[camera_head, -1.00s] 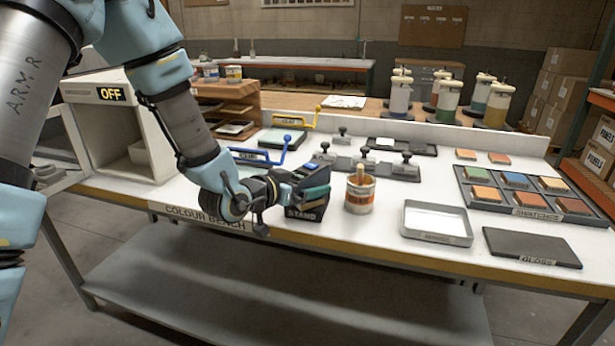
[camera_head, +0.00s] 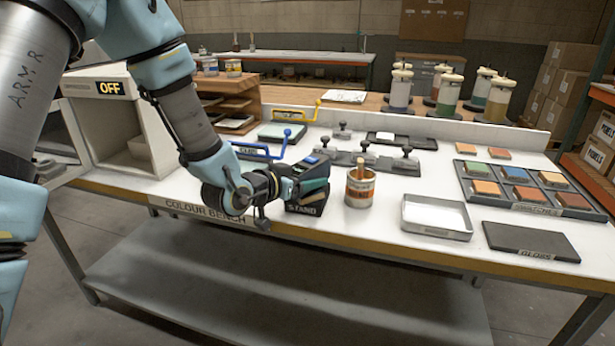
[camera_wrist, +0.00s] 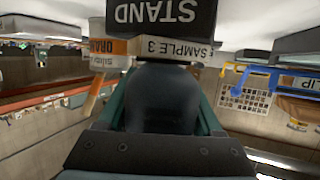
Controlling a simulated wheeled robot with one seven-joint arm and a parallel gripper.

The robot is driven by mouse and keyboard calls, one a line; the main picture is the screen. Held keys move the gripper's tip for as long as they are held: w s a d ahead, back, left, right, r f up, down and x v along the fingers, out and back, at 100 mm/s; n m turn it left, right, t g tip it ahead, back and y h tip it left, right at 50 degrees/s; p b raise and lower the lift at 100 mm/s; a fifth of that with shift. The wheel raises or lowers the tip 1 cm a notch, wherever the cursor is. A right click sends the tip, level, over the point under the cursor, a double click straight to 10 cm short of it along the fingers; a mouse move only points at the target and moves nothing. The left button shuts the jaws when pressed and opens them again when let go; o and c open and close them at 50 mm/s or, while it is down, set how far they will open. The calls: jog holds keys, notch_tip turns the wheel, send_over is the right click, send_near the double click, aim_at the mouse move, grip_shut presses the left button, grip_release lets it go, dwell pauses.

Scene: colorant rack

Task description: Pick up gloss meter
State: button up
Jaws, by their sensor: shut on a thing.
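My gripper (camera_head: 312,186) is at the black stand (camera_head: 306,207) near the front edge of the white bench. In the wrist view, the teal fingers of my gripper (camera_wrist: 163,85) are shut on a dark, rounded body, the gloss meter (camera_wrist: 163,100). The stand (camera_wrist: 160,15) shows upside down just beyond it, with a white "SAMPLE 3" label beside it. In the head view, the meter is mostly hidden by the gripper and stand, and I cannot tell whether it is clear of the stand.
An orange-labelled tin (camera_head: 360,187) stands close right of the stand. A shallow tray (camera_head: 436,216), a dark gloss mat (camera_head: 530,240) and a swatch tray (camera_head: 525,188) lie farther right. A blue-handled tool (camera_head: 268,150) is behind my gripper. The light booth (camera_head: 110,115) stands left.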

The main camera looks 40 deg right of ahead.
grip_shut()
jog(key=shift+r, duration=0.15)
notch_tip(320, 180, up, 10)
jog(key=shift+f+b, duration=0.2)
jog(key=shift+b, duration=0.65)
jog(key=shift+r, duration=0.2)
